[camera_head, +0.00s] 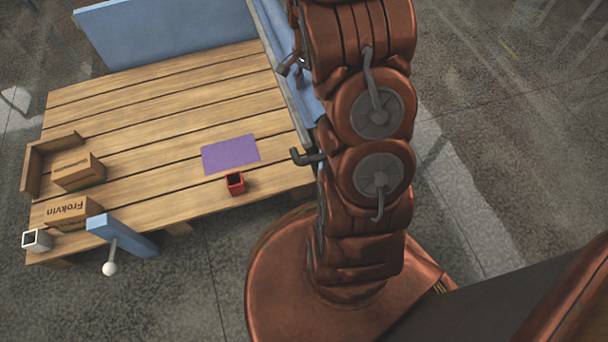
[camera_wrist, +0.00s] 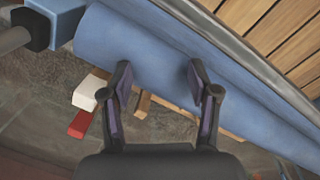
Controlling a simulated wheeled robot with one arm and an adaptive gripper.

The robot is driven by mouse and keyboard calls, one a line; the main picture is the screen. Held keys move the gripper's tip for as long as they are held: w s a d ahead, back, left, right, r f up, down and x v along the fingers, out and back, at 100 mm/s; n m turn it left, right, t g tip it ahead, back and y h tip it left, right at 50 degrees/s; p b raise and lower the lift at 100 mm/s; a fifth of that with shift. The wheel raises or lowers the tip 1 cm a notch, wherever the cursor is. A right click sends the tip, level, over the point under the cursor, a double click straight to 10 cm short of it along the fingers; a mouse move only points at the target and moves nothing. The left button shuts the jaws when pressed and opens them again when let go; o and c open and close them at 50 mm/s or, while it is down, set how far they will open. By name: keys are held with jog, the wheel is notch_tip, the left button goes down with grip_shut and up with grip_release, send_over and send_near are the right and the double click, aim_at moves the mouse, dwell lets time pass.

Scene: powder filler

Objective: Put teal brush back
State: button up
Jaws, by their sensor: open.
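I cannot make out a teal brush in either view. My gripper (camera_wrist: 158,78) is open and empty in the wrist view, its two dark fingers spread wide over a smooth blue surface (camera_wrist: 240,105). In the head view my copper arm stands over the table's right side, and my fingers cannot be made out there. A small red cup (camera_head: 235,184) stands on the wooden table near its front edge, just below a purple mat (camera_head: 230,154).
The slatted wooden table (camera_head: 160,105) is mostly clear. Cardboard boxes (camera_head: 79,171) stand at its left, with a blue bracket and white ball (camera_head: 110,268) at the front. A blue panel (camera_head: 165,30) stands behind. White (camera_wrist: 89,93) and red (camera_wrist: 80,124) blocks show in the wrist view.

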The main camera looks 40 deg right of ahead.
jog(key=s+a+r+n+g, duration=0.1)
jog(key=s+a+r+n, duration=0.85)
jog(key=a, duration=0.65)
jog(key=s+a+r+n, duration=0.2)
jog(key=s+a+n, duration=0.1)
jog(key=s, duration=0.6)
jog(key=s+a+r+n+g, duration=0.1)
jog(key=s+a+r+n, duration=0.1)
jog(key=s, duration=0.6)
jog(key=shift+s+a+n, duration=0.4)
jog(key=shift+a+n, duration=0.05)
jog(key=shift+a, duration=0.6)
notch_tip(320, 180, up, 41)
jog(key=t+p, duration=0.1)
jog(key=p, duration=3.8)
jog(key=shift+w, duration=0.25)
